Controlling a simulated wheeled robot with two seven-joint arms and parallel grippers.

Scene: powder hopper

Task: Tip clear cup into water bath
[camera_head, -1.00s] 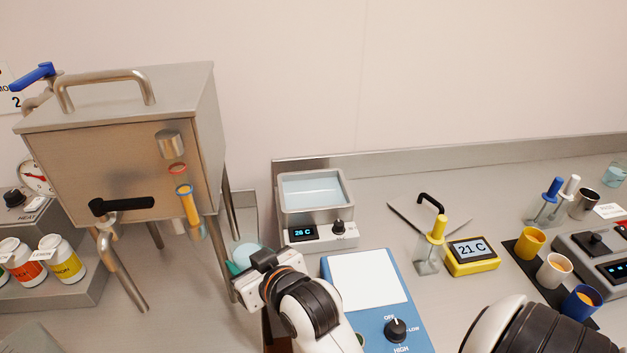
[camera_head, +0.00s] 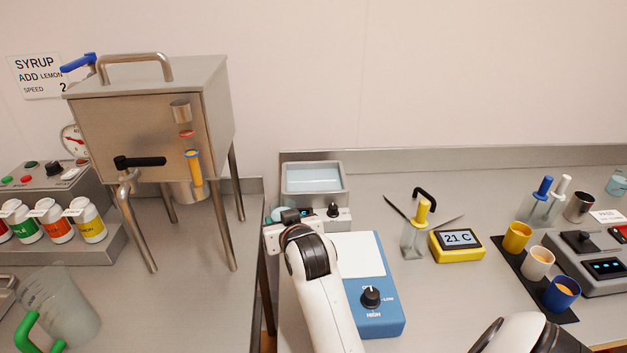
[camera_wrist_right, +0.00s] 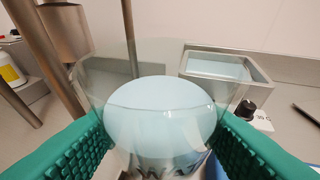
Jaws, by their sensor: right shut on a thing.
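The clear cup (camera_wrist_right: 160,148) is held between the green fingers of my right gripper (camera_wrist_right: 163,135); pale blue liquid is in it. It looks about upright. In the head view my right gripper (camera_head: 284,220) is at the front left corner of the water bath (camera_head: 314,201), and only a bit of the cup (camera_head: 277,213) shows past it. The bath is a grey open basin with pale blue water and a dark display, partly hidden by my gripper. In the right wrist view the bath (camera_wrist_right: 258,92) is behind the cup to the right. My left gripper is not in view.
The steel hopper (camera_head: 140,130) stands on legs to the left. A blue stirrer plate (camera_head: 378,318) lies beside my right forearm. A yellow thermometer (camera_head: 457,247) and a glass holder (camera_head: 412,242) stand to the right. The wall is behind the bath.

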